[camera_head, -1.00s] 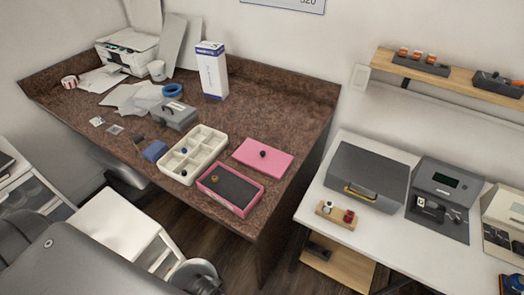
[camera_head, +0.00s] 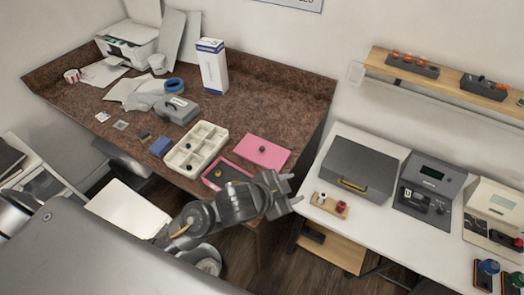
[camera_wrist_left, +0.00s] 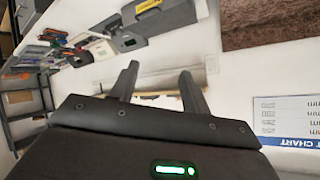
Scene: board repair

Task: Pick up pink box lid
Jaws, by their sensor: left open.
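My right gripper is not in view.
A white divided tray (camera_head: 197,150) stands left of the lid. A white and blue carton (camera_head: 212,66) stands behind. A white bench (camera_head: 385,215) on the right holds a grey case (camera_head: 359,165) and a small wooden block (camera_head: 329,205). The table behind the lid is clear.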

